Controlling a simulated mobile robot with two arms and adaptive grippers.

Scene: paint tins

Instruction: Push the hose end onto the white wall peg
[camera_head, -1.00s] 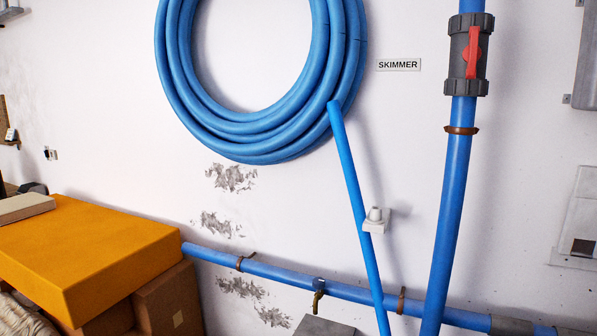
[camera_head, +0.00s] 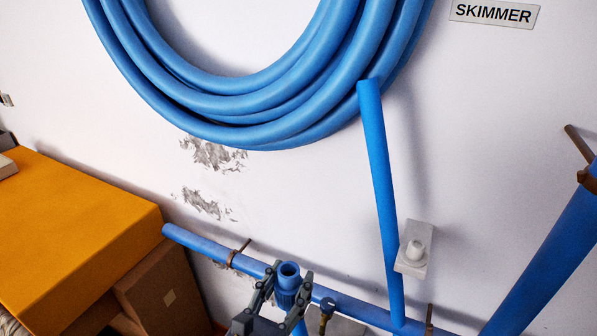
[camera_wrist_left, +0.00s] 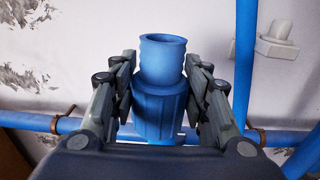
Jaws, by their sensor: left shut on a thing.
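The white wall peg (camera_head: 415,250) sticks out of a pale plate on the wall, just right of a thin blue upright pipe. It also shows at the upper right of the left wrist view (camera_wrist_left: 280,33). My left gripper (camera_head: 283,280) is shut on the blue hose end (camera_head: 288,283), whose open mouth points up. In the left wrist view the ribbed collar of the hose end (camera_wrist_left: 161,108) sits between both fingers (camera_wrist_left: 160,95). The hose end is apart from the peg, below and to its left in the head view. My right gripper is not in view.
A coiled blue hose (camera_head: 250,110) hangs on the wall above. A blue pipe (camera_head: 215,248) runs low along the wall behind my gripper, with a small brass tap (camera_head: 327,306). An orange-topped box (camera_head: 75,235) stands at left.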

